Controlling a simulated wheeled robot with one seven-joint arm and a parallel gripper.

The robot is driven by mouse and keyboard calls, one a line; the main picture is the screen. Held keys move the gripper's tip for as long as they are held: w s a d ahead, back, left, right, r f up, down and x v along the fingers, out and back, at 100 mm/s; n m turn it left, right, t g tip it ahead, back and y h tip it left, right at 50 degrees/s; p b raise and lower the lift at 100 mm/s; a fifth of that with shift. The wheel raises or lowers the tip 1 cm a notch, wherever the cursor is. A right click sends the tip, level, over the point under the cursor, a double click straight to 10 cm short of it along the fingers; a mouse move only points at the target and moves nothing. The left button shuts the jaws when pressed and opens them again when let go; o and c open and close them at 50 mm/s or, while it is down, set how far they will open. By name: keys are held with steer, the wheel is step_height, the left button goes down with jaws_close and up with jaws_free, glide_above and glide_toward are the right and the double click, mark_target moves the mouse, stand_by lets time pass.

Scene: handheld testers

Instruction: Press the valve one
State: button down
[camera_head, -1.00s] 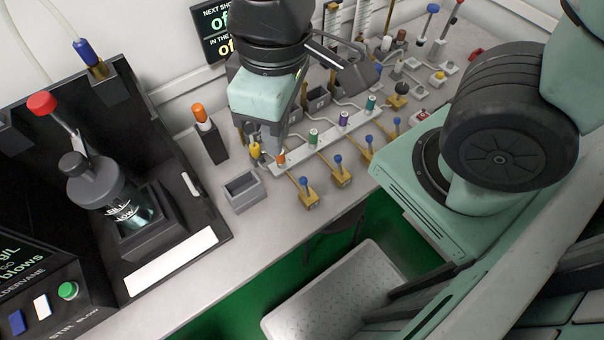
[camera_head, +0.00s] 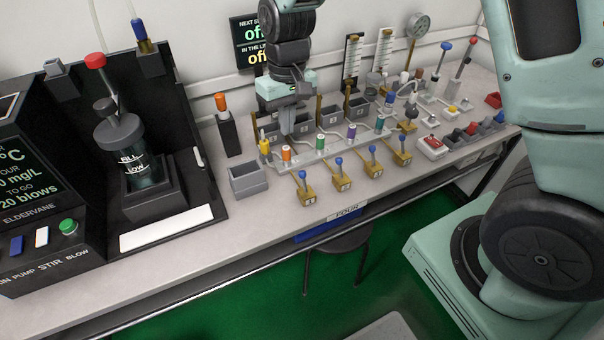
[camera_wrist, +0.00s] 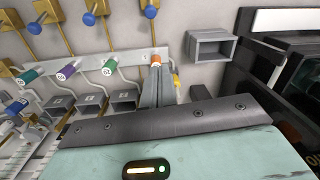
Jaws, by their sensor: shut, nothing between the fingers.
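In front stand several brass valves with blue knobs; the leftmost valve (camera_head: 307,195) lines up with the orange cylinder. Which is numbered one is hard to read in the head view. My gripper (camera_head: 289,132) is shut and empty, pointing down just behind the orange cylinder. In the wrist view its fingertips (camera_wrist: 157,70) lie right beside the orange cylinder (camera_wrist: 155,60); contact cannot be told.
A grey open box (camera_head: 248,180) and a yellow-topped piece (camera_head: 264,146) stand left of the bar. Small numbered grey bins (camera_head: 330,116) are behind it. A black rig with a bottle (camera_head: 124,150) fills the left.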

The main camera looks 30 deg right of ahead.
mark_target(304, 181)
stand_by(0.3)
steer(key=f, duration=1)
steer(key=shift+s+a, duration=0.2)
steer(key=shift+s+d+r+p, duration=0.1)
steer(key=shift+s+r+p, duration=0.2)
steer(key=shift+s, duration=0.25)
steer(key=shift+s+d+r+p, duration=0.15)
steer(key=shift+s+r, duration=0.1)
steer(key=shift+s, duration=0.3)
steer(key=shift+s+r, duration=0.2)
steer(key=shift+s, duration=0.55)
steer(key=shift+w, duration=0.1)
